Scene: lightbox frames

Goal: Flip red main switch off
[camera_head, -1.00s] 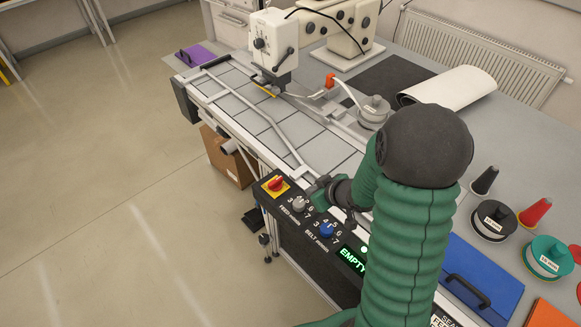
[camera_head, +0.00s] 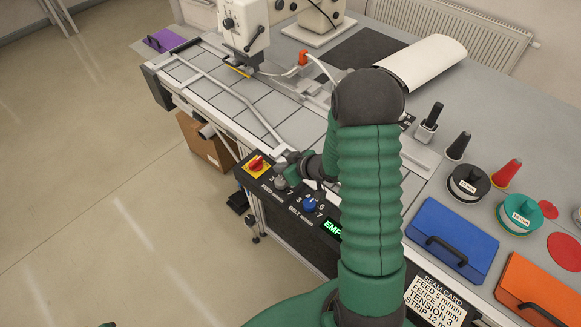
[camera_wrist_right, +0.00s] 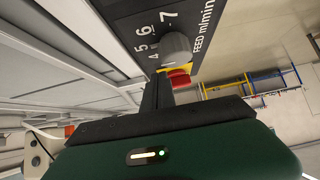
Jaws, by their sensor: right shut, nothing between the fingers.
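The red main switch (camera_head: 256,163) is a rotary knob on a yellow plate at the left end of the black control panel (camera_head: 327,212). My right gripper (camera_head: 284,164) is shut and empty, just right of the switch. I cannot tell from the head view whether it touches the knob. In the right wrist view the red switch (camera_wrist_right: 179,79) shows beyond the grey feed knob (camera_wrist_right: 176,46), partly hidden. The dark fingers (camera_wrist_right: 156,92) stand close beside it. My left gripper is not recognisable; only a tiny dark scrap shows at the bottom left.
The grey feed knob (camera_head: 281,182) and the blue belt knob (camera_head: 309,205) sit close by on the panel. A sewing machine head (camera_head: 245,27) stands at the back. Blue (camera_head: 451,240) and orange (camera_head: 540,290) cases lie at the right. The floor left of the panel is open.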

